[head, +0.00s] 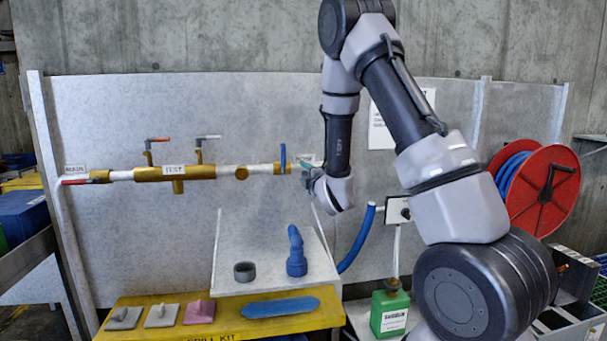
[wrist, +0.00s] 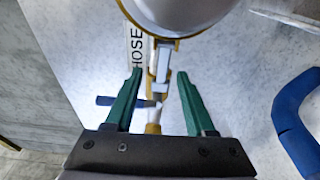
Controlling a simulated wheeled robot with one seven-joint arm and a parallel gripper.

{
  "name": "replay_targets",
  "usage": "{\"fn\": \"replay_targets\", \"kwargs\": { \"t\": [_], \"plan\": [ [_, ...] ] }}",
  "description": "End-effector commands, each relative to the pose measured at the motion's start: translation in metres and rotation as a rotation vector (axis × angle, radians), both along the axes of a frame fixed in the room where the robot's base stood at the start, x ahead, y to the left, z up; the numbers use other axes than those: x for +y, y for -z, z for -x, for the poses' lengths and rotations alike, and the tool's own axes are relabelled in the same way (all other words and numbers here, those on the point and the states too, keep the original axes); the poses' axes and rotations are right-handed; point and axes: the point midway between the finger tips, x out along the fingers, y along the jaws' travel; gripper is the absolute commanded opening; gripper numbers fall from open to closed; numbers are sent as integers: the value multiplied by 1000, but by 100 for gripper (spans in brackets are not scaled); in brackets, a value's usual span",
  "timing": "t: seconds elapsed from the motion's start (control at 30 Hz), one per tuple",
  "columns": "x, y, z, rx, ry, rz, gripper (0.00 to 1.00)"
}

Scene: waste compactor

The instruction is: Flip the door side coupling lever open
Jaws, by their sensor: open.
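The brass and white pipe run (head: 205,173) crosses the grey panel in the head view, with a blue handle (head: 283,157) near its right end. My gripper (head: 302,168) is at that end and partly hides the coupling. In the wrist view a white coupling end with a brass rim (wrist: 178,32) is at the top. A narrow light-grey and brass lever piece (wrist: 162,62) runs down from it between the green fingers of my gripper (wrist: 160,76). The fingers are open, with a visible gap on both sides. I cannot tell whether this lever is the door side one.
The blue handle (wrist: 112,100) crosses behind the left finger in the wrist view. A blue hose (wrist: 296,120) is at the right. Below are a tilted tray (head: 265,275) with a grey ring (head: 244,271) and blue fitting (head: 296,252), and a yellow spill kit (head: 225,333).

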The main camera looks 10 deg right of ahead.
Motion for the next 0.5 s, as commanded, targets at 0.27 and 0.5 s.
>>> {"fn": "replay_targets", "kwargs": {
  "t": [0.27, 0.5],
  "plan": [
    [0, 0, 0, 0, 0, 0, 0],
    [-1, 0, 1, 0, -24, 0, 0]
  ]
}}
